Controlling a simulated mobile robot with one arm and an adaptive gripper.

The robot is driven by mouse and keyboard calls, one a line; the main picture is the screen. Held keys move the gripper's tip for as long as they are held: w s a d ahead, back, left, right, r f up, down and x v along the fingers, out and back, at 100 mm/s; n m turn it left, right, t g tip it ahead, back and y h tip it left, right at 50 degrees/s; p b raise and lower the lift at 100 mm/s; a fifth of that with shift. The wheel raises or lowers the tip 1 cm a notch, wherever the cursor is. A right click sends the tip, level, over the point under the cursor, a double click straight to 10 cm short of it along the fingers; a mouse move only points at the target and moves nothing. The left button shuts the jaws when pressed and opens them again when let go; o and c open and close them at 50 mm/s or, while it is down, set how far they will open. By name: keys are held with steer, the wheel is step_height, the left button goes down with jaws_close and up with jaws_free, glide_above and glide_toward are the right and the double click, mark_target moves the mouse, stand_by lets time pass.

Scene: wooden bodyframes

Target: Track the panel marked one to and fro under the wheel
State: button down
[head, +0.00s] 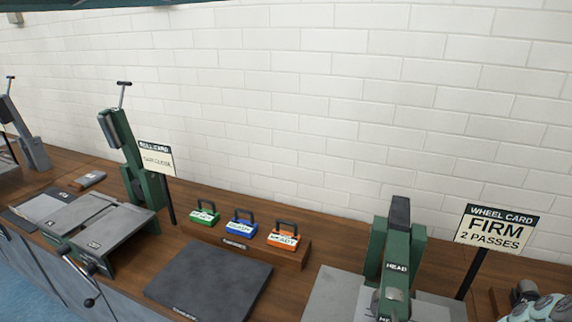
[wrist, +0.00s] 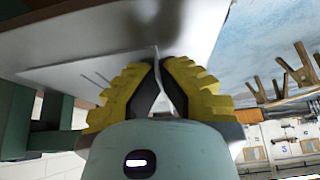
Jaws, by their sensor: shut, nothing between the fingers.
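The wheel machine (head: 396,262) stands at the right of the bench in the head view, a green frame labelled HEAD with a grey plate (head: 330,292) around its foot. The wheel itself cannot be made out. In the wrist view my gripper (wrist: 160,64) has its yellow-backed, dark-tipped fingers together and empty, close to a broad grey sheet-like surface (wrist: 95,52). Whether the tips touch it is unclear. No mark one can be read on it, so I cannot tell if it is the panel. The wheel card (head: 497,231) reads FIRM, 2 PASSES.
Green (head: 204,214), blue (head: 241,225) and orange (head: 283,236) handled blocks sit on a wooden rack left of the wheel machine. A dark plate (head: 208,287) lies in front. Another green machine (head: 133,165) stands farther left. Wooden stools (wrist: 300,68) show in the wrist view.

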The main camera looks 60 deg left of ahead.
stand_by(0.3)
steer(key=shift+s+a+p, duration=0.3)
steer(key=shift+s+a, duration=0.35)
steer(key=shift+a, duration=0.3)
steer(key=shift+s+a+p, duration=0.25)
steer(key=shift+s+a, duration=0.4)
steer(key=shift+a, duration=0.25)
steer(key=shift+s+a+p, duration=0.3)
steer(key=shift+s+a, duration=0.35)
steer(key=shift+a, duration=0.3)
steer(key=c, duration=1.7)
jaws_free()
steer(key=o, duration=1.3)
steer(key=shift+w+d, duration=0.15)
steer(key=shift+w+d+b, duration=0.35)
steer(key=shift+w+d, duration=0.3)
steer(key=shift+d, duration=0.35)
steer(key=shift+w+d+b, duration=0.35)
steer(key=shift+w+d, duration=0.3)
steer(key=shift+d, duration=0.35)
steer(key=shift+r+p, duration=3.25)
steer(key=shift+r, duration=0.25)
